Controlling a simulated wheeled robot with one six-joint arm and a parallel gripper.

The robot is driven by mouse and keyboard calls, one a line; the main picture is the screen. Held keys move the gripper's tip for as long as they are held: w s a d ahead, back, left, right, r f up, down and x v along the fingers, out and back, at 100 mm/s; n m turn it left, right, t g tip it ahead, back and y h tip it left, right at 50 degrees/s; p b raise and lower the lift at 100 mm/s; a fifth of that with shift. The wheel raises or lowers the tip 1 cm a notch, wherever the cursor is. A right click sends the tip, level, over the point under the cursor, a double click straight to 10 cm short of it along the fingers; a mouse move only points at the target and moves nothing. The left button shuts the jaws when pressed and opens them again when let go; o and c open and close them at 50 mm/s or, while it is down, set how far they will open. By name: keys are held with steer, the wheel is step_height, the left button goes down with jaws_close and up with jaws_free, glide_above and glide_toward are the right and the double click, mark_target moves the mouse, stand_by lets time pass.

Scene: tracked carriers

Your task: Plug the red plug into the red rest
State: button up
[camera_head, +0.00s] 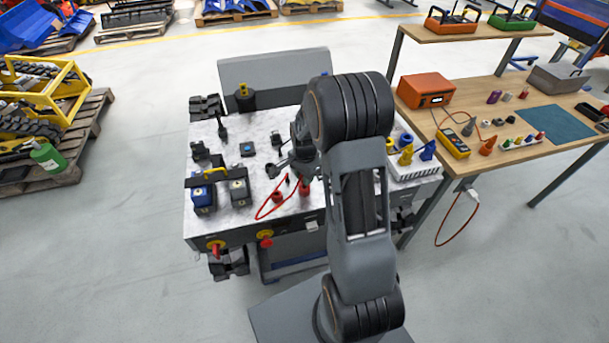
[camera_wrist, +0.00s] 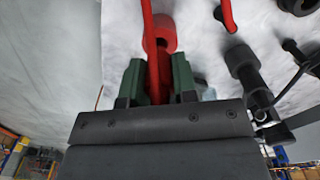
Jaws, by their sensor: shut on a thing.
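In the wrist view my gripper (camera_wrist: 158,75) has its two green fingers closed around a red part, the red plug (camera_wrist: 156,88). A red cable runs from the top of the picture down between the fingers. A short red cylinder (camera_wrist: 164,32), seemingly the red rest, stands on the pale bench top just beyond the fingertips. The cable crosses in front of it. I cannot tell whether plug and rest touch. In the head view my arm partly hides the gripper; a red piece (camera_head: 304,189) and a looped red cable (camera_head: 262,211) show near the bench front.
A black cylinder (camera_wrist: 243,62) and a dark cable stand to the right in the wrist view. On the bench are blue and grey blocks with a yellow handle (camera_head: 214,172), and a white tray (camera_head: 418,168) with coloured plugs. A wooden table (camera_head: 480,165) stands at right.

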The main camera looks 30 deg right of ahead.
steer(key=shift+f+b, duration=1)
steer(key=shift+f, duration=0.3)
steer(key=o, duration=1)
steer(key=shift+r, duration=0.15)
step_height(320, 180, up, 14)
steer(key=shift+f, duration=0.15)
